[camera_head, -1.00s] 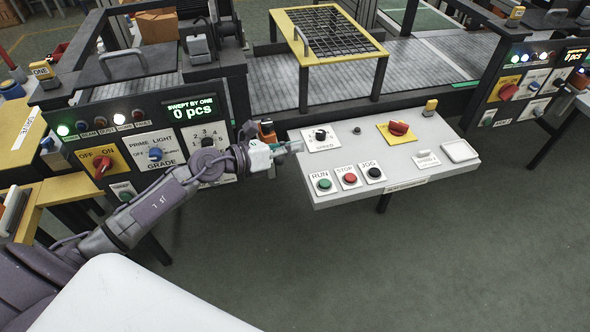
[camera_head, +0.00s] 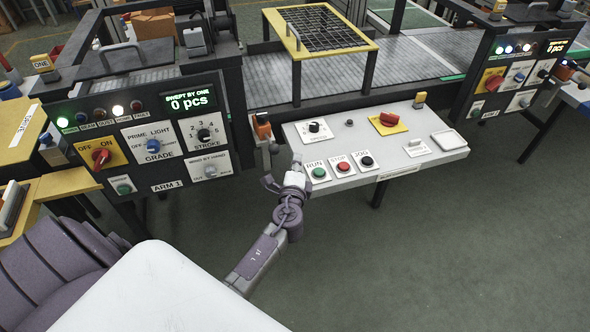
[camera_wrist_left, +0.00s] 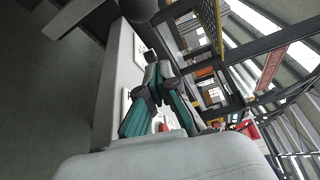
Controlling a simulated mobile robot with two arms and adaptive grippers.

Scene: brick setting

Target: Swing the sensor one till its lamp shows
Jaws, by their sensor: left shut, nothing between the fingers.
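An orange-topped device (camera_head: 262,126) on a dark bracket stands between the arm 1 panel (camera_head: 150,180) and the left end of the white desk. It may be the sensor; I cannot read a label on it. My right gripper is not in view.
The white desk (camera_head: 400,150) carries run, stop and jog buttons (camera_head: 343,166), a black knob (camera_head: 314,126) and a red switch (camera_head: 388,119). A yellow-framed grille (camera_head: 372,45) stands behind it. A second panel (camera_head: 515,75) is at the right. The floor in front is clear.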

